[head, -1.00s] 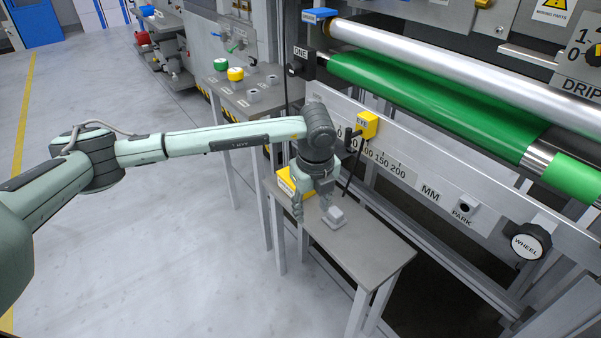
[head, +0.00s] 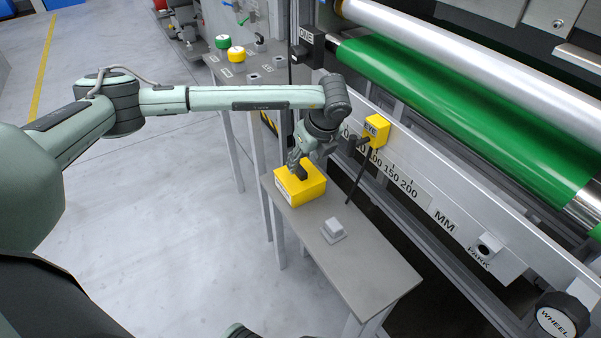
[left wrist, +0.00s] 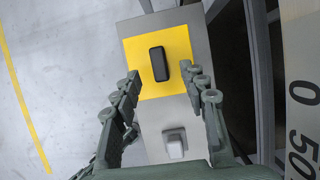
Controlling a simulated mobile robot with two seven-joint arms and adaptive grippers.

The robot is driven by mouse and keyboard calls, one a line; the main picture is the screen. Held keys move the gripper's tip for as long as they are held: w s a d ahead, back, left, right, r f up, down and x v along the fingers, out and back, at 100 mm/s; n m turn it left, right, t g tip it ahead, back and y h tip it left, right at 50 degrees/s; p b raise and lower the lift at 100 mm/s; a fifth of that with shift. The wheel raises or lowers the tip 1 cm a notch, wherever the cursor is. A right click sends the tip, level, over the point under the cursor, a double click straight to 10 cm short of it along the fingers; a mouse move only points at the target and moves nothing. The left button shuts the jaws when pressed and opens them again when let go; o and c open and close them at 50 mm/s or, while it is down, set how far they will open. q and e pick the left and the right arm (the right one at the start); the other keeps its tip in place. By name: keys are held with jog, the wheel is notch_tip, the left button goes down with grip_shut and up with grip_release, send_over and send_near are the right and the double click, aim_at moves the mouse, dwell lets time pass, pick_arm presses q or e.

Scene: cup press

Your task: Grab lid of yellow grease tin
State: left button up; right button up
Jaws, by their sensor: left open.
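The yellow grease tin (head: 308,192) is a square yellow box at the far end of the narrow grey table. Its flat yellow lid (left wrist: 144,82) with a black oblong handle (left wrist: 159,64) shows in the left wrist view. My left gripper (head: 299,170) is over the tin, pointing down. In the left wrist view my left gripper (left wrist: 160,84) is open, its fingers on either side of and short of the handle. The fingers partly hide the handle in the head view. I cannot tell if they touch the lid. My right gripper is not in view.
A small grey block (head: 334,230) stands on the narrow grey table (head: 362,268), nearer me. A yellow EYE box (head: 376,129) on the machine rail is close to my left wrist. Another table behind holds green (head: 222,41) and yellow (head: 236,54) round items.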

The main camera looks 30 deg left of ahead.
aim_at(300, 169)
pick_arm(q)
jog(key=x, duration=0.4)
jog(key=shift+r, duration=0.1)
grip_shut()
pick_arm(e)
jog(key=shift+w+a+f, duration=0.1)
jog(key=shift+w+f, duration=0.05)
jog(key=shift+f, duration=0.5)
